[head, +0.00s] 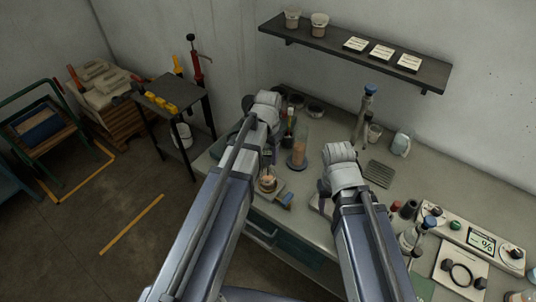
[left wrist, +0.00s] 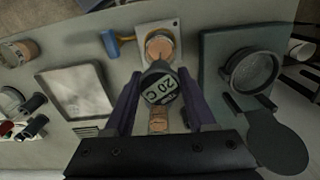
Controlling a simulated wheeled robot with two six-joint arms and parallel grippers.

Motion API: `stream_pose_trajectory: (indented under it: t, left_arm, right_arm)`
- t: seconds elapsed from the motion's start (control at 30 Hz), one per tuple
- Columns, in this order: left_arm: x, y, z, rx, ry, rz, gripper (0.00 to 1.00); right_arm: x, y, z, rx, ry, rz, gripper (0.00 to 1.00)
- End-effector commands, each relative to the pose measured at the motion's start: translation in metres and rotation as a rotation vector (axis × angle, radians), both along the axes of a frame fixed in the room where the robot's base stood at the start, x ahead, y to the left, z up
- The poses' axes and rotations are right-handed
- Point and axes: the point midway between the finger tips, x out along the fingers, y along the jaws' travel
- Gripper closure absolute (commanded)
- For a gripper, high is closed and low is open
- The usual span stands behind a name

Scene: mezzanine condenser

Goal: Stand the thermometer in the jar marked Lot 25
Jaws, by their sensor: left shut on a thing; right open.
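My left gripper (left wrist: 158,84) is shut on the thermometer (left wrist: 160,91), whose round grey head has a display reading 20 C. Its stem is mostly hidden behind the head in the left wrist view. A glass jar (left wrist: 159,46) with orange-brown contents stands just past the thermometer head on a pale square plate. The head view shows this jar (head: 267,184) below my left gripper (head: 270,150). I cannot tell whether the stem is inside the jar, and no lot mark is legible. My right gripper (head: 322,190) is open over the bench, its fingertips largely hidden by its wrist.
A blue-headed tool (left wrist: 113,42) lies beside the jar's plate. A grey tray (left wrist: 76,91) and a dark round dish (left wrist: 251,72) flank it. A shelf (head: 350,52) hangs above.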

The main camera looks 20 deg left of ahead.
Motion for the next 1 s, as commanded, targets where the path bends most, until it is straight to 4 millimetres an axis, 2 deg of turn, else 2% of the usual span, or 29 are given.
stream_pose_trajectory:
  t: [0.03,0.6,1.0]
  left_arm:
    - [0.000,0.000,-0.008,0.000,0.000,0.000,1.00]
    - [0.000,0.000,-0.050,0.000,0.000,0.000,1.00]
    - [0.000,0.000,-0.054,0.000,0.000,0.000,1.00]
  right_arm:
    - [0.000,0.000,-0.008,0.000,0.000,0.001,0.50]
    - [0.000,0.000,-0.050,-0.002,0.000,0.009,0.50]
    - [0.000,0.000,-0.054,-0.002,0.000,0.010,0.50]
